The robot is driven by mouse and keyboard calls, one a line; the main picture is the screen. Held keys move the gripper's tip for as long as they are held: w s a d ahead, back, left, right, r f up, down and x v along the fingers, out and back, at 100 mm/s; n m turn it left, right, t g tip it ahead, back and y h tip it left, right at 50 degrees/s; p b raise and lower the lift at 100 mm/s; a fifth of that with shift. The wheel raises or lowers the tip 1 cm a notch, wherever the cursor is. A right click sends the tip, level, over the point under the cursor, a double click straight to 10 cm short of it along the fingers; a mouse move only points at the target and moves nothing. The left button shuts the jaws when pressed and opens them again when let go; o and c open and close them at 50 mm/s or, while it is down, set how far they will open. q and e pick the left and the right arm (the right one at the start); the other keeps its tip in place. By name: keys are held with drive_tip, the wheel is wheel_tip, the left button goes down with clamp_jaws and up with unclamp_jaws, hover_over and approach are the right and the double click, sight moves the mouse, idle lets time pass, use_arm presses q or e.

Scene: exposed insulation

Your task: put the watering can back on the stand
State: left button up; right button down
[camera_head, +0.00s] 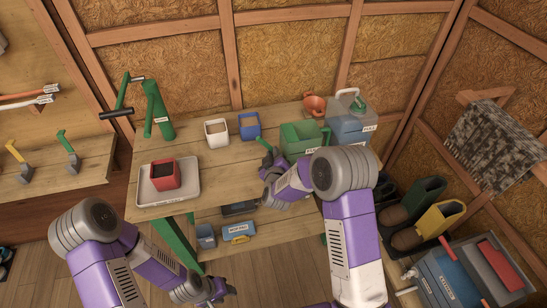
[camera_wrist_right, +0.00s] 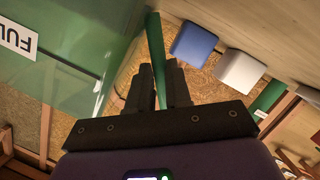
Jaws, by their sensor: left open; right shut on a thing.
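The green watering can (camera_head: 303,137) is at the right part of the wooden table, with a pale label on its side. In the right wrist view its green body (camera_wrist_right: 75,60) fills the left, with part of a label reading "FUL". My right gripper (camera_wrist_right: 157,85) is shut on the can's green handle bar (camera_wrist_right: 156,50). In the head view this gripper (camera_head: 268,160) is left of the can's body, partly hidden by my arm. I cannot tell whether the can touches the tabletop. My left gripper (camera_head: 222,292) is open and empty, low in front of the table. I cannot clearly identify the stand.
On the table (camera_head: 225,175) are a white pot (camera_head: 216,133), a blue pot (camera_head: 249,125), a red pot (camera_head: 165,175) on a tray, a green pump-like device (camera_head: 157,112), an orange pot (camera_head: 314,105) and a grey-blue container (camera_head: 350,125). Boots (camera_head: 438,219) stand at right.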

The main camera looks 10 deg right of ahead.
drive_tip(key=shift+w+f, duration=0.1)
drive_tip(key=shift+f, duration=0.1)
drive_tip(key=c, duration=1.5)
unclamp_jaws()
drive_tip(key=shift+f, duration=0.2)
drive_tip(key=o, duration=0.4)
drive_tip(key=shift+o, duration=0.2)
